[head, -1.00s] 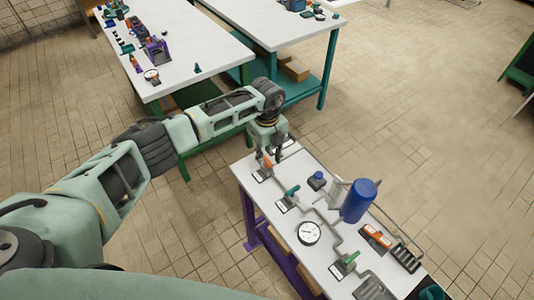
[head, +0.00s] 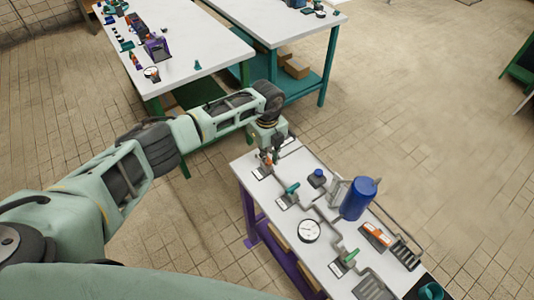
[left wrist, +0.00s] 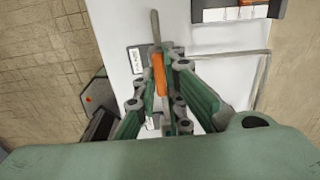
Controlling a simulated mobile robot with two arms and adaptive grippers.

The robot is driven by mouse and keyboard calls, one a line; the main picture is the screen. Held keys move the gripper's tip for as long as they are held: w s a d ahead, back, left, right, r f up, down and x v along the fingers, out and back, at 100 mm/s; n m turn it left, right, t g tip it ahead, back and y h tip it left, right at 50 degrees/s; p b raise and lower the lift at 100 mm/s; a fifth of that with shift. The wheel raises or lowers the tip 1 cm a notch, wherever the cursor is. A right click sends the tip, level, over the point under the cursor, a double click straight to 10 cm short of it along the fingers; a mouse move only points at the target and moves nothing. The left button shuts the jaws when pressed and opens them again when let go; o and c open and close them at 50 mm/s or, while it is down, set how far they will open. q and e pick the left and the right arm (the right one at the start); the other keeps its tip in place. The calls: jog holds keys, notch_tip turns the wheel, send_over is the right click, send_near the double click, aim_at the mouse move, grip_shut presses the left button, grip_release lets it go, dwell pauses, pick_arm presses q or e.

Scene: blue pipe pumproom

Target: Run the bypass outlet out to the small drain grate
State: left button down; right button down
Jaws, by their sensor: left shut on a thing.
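A white bench (head: 325,262) carries a grey pipe run with valves. My left gripper (head: 270,156) is at the far left end of this bench. It is shut on the orange valve handle (left wrist: 158,76), which shows between its fingers in the left wrist view. Two green valve handles (head: 292,188) (head: 351,256) sit further along the pipe. A dark slotted grate (head: 405,253) lies near the right edge, and a grey one (head: 374,289) lies at the front. I cannot tell which outlet each pipe feeds. My right gripper is out of view.
A blue cylinder (head: 358,199), a small blue-capped item (head: 317,178), a round gauge (head: 309,231) and an orange item (head: 377,235) stand on the same bench. Two other white tables (head: 185,60) (head: 280,22) stand behind. Tiled floor is open at right.

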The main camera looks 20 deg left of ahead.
pick_arm(q)
jog(key=m+b, duration=0.4)
jog(key=shift+w+f+m, duration=0.1)
jog(key=shift+f+m, duration=0.05)
jog(key=shift+m, duration=0.25)
jog(key=m+b, duration=0.9)
jog(key=m, duration=0.1)
jog(key=shift+m+b, duration=0.3)
jog(key=shift+b, duration=0.05)
jog(key=shift+r+m+b, duration=0.25)
jog(key=shift+m+b, duration=0.75)
jog(key=shift+m, duration=0.4)
jog(key=shift+r, duration=0.1)
jog(key=c, duration=1.8)
grip_release()
jog(key=shift+c, duration=0.2)
